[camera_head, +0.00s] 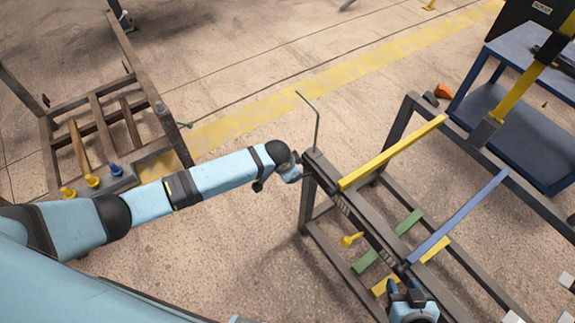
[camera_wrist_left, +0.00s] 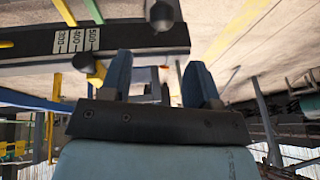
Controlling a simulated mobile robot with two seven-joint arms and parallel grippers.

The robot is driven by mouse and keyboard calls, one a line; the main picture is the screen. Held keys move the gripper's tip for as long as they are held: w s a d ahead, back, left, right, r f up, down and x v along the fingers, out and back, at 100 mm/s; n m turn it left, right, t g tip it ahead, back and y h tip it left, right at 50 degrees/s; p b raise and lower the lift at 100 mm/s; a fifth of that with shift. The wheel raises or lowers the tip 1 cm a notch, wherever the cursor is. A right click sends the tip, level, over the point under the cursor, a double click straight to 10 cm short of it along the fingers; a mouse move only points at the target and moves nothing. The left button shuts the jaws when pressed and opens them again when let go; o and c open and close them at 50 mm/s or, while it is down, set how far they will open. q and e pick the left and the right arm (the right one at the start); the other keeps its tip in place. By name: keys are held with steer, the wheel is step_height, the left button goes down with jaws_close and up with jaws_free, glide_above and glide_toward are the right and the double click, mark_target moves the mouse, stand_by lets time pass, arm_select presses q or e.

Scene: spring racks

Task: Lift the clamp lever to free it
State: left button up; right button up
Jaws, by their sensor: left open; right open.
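A dark metal rack (camera_head: 325,178) stands right of centre in the head view. A thin grey bent rod (camera_head: 316,125) stands up at its left corner. I cannot tell for sure whether this rod or another part is the clamp lever. My left gripper (camera_head: 291,172) is beside that corner, below the rod. In the left wrist view its two dark blue fingers (camera_wrist_left: 158,75) are apart, with nothing clearly held between them. My right gripper (camera_head: 405,286) is open at the rack's lower part, partly cut off.
Yellow (camera_head: 390,153), blue (camera_head: 460,213) and green bars lie across the rack. A yellow knob (camera_head: 351,240) sticks out from its side. A second brown rack (camera_head: 150,95) stands left, a blue cart (camera_head: 520,130) right. Open floor lies between the racks.

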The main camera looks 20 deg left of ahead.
arm_select(q)
steer(key=v, duration=0.4)
